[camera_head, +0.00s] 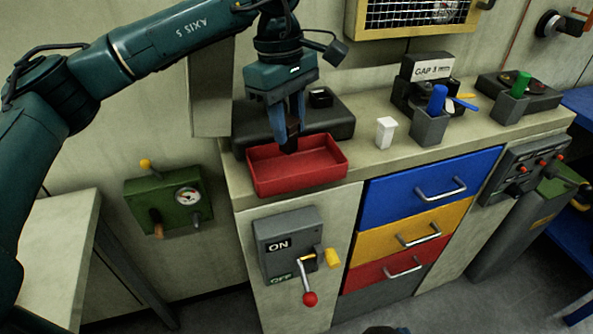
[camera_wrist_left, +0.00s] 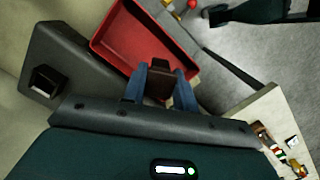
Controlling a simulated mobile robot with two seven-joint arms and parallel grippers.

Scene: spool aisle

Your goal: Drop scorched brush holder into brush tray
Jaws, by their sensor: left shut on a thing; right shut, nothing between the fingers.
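My left gripper (camera_head: 289,120) comes down from above, shut on a small dark brush holder (camera_head: 291,143). The tray's visible floor is bare. I cannot tell whether the holder touches the tray. My right gripper does not show clearly in either view.
A black block with a square socket (camera_head: 320,98) stands behind the tray. A white block (camera_head: 386,132), a grey holder with a blue handle (camera_head: 431,128) and a GAP gauge stand (camera_head: 427,68) are to the right on the counter. An ON/OFF lever box (camera_head: 290,245) is below.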

